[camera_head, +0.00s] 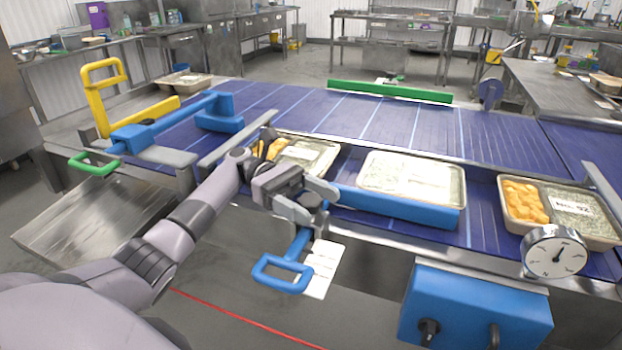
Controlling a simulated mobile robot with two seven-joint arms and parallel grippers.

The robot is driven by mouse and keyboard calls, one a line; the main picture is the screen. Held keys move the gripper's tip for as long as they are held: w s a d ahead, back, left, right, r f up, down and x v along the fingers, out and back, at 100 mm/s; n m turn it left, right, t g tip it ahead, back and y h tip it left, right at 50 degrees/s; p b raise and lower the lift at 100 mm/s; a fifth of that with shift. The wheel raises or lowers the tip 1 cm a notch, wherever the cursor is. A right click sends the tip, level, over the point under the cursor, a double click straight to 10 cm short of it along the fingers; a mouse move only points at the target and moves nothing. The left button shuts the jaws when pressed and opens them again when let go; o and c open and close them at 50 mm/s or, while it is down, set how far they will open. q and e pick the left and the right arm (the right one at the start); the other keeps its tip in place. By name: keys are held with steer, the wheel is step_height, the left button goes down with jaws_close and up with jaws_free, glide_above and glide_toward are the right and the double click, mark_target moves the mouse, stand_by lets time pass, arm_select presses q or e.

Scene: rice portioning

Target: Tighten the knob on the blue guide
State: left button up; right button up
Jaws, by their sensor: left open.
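A blue guide (395,205) runs along the near edge of the conveyor, in front of the food trays. A blue loop handle (283,273) hangs below the conveyor edge on a blue stem that rises toward my gripper. My left gripper (314,203) is open at the left end of this guide, over the top of the stem. It hides the joint there, so I cannot tell whether it touches the knob or the guide. A second blue guide (180,122) lies across the far left of the conveyor. My right gripper is not in view.
Food trays stand on the purple conveyor (390,125): one behind my gripper (312,155), one in the middle (372,160) and one at the right (552,182). A dial (555,250) and a blue control box (475,305) are at the front right. A yellow handle (95,95) stands at left.

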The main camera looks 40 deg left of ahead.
mark_target(312, 200)
arm_select(q)
step_height(312, 200, up, 20)
steer(key=p, duration=0.2)
stand_by(0.4)
